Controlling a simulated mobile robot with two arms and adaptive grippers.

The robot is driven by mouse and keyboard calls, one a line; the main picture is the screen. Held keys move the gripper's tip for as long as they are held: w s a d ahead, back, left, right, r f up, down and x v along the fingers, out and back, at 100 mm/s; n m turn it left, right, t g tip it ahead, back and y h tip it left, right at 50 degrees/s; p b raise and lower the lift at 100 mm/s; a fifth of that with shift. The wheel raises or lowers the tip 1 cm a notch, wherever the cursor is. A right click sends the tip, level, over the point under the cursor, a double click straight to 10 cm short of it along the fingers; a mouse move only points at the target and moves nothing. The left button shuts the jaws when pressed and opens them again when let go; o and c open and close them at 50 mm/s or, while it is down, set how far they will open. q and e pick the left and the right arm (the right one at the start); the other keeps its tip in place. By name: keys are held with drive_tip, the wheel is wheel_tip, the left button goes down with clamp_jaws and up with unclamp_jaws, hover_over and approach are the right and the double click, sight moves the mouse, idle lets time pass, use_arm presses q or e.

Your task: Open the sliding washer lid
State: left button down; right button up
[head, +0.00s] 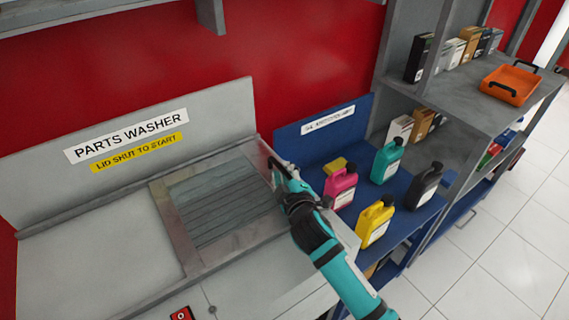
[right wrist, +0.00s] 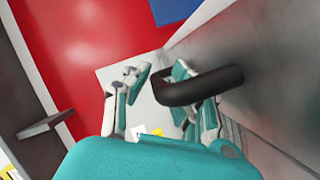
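The parts washer (head: 75,255) is a grey cabinet at the left of the head view. A framed rectangle with a slatted grey surface (head: 222,207) is set in its top; I cannot tell whether the slats are the lid or lie beneath it. My right gripper (head: 277,170) is at the right edge of this frame. In the right wrist view the fingers of my right gripper (right wrist: 160,85) stand apart. A black bent handle (right wrist: 205,84) reaches between them and hides part of the right finger. Contact is not clear. My left gripper is not in view.
A blue bench (head: 312,190) right of the washer carries several coloured jugs, including a pink one (head: 341,187) and a yellow one (head: 375,222), close to my right arm. A grey shelf (head: 455,100) holds boxes and an orange tray (head: 509,84). A red button box (head: 182,313) sits at the washer's front.

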drive_tip(key=shift+w+a, duration=0.15)
drive_tip(key=shift+w, duration=0.15)
clamp_jaws()
idle(0.3)
